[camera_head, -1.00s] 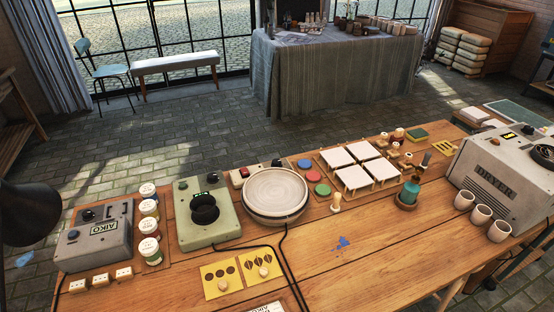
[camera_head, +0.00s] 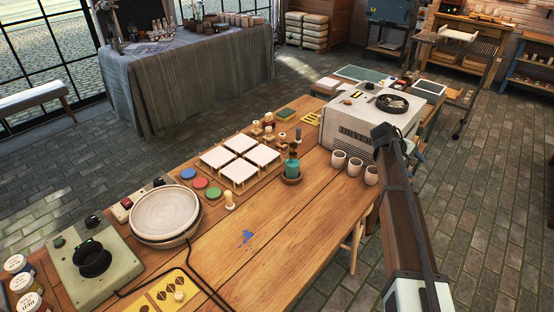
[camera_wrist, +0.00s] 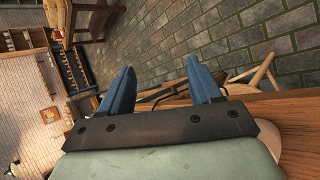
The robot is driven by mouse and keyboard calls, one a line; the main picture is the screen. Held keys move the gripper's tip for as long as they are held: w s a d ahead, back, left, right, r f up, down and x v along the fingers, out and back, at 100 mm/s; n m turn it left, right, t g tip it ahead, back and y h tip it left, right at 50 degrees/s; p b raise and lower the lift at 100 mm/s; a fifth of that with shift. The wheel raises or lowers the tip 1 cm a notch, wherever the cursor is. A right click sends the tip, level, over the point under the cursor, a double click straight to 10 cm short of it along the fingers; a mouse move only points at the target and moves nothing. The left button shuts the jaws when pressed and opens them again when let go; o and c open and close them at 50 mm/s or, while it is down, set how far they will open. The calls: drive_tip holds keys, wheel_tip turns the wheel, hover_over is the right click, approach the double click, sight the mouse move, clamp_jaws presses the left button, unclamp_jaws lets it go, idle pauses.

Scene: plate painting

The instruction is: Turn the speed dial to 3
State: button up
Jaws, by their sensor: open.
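A round pale turntable (camera_head: 165,212) sits on the wooden table at the left in the head view. Behind it is a small control box with a red switch (camera_head: 126,203) and a black knob (camera_head: 158,182). A green box (camera_head: 95,262) to its left carries a small black knob (camera_head: 92,221) and a large black round part. No numbers can be read, and I cannot tell which knob is the speed dial. In the wrist view my gripper (camera_wrist: 161,80) is open and empty, its blue fingers apart above the floor beside a table edge, away from these knobs.
White tiles (camera_head: 240,160), colored discs, a teal bottle (camera_head: 292,167) and several cups (camera_head: 355,166) stand on the table (camera_head: 285,235). A dryer (camera_head: 365,122) is at its far right end. My arm stands right of the table. The middle front tabletop is mostly clear.

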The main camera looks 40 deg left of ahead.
drive_tip(key=a+r, duration=0.3)
drive_tip(key=r, duration=0.2)
drive_tip(key=w+a+r+n+t, duration=0.1)
drive_tip(key=a+r, duration=0.2)
drive_tip(key=r, duration=0.3)
drive_tip(key=w+a+r+t, duration=0.1)
drive_tip(key=a+r, duration=0.2)
drive_tip(key=r, duration=0.3)
drive_tip(key=shift+w+a+r, duration=0.1)
drive_tip(key=shift+a+r, duration=0.15)
drive_tip(key=shift+a, duration=0.15)
drive_tip(key=s+a+f+n+y, duration=0.1)
drive_tip(key=s+a+n, duration=0.25)
drive_tip(key=a, duration=0.45)
drive_tip(key=s+a+n+g+y, duration=0.1)
drive_tip(key=s+a+n+y, duration=0.1)
drive_tip(key=s+a, duration=0.5)
drive_tip(key=s+a+f+n+y, duration=0.1)
drive_tip(key=s+a+n, duration=0.1)
drive_tip(key=a, duration=0.8)
drive_tip(key=n+g+y, duration=0.3)
drive_tip(key=n+g, duration=0.5)
drive_tip(key=n, duration=0.8)
approach(158, 180)
wheel_tip(158, 180, down, 9)
drive_tip(key=shift+a+r, duration=0.1)
drive_tip(key=shift+a, duration=0.05)
drive_tip(key=c, duration=1)
